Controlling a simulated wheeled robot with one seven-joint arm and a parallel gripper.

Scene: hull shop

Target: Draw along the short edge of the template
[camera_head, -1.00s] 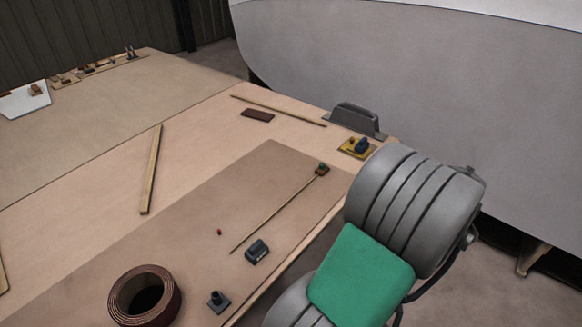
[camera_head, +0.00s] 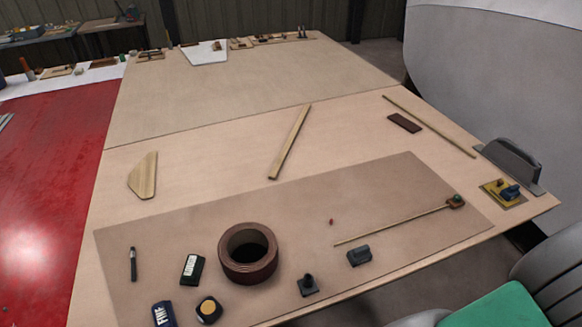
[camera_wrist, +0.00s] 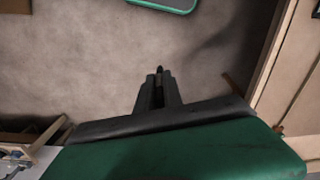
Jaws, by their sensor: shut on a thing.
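A flat pale wooden piece (camera_head: 143,177) with one slanted side lies on the near bench at left in the head view and may be the template. A white angled sheet (camera_head: 207,52) lies farther back; I cannot tell for sure which is the template. My gripper (camera_wrist: 160,82) shows only in the wrist view. Its fingers are close together on a thin dark-tipped thing (camera_wrist: 160,70), mostly hidden between them. It hangs over the floor, beside the bench edge, away from both pieces.
A brown mat (camera_head: 290,215) carries a tape roll (camera_head: 248,254), a dark pen-like thing (camera_head: 133,264), a thin rod (camera_head: 395,224) and small blocks. A wooden strip (camera_head: 290,142) lies behind it. A red surface (camera_head: 40,190) is at left. A grey hull (camera_head: 500,70) stands at right.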

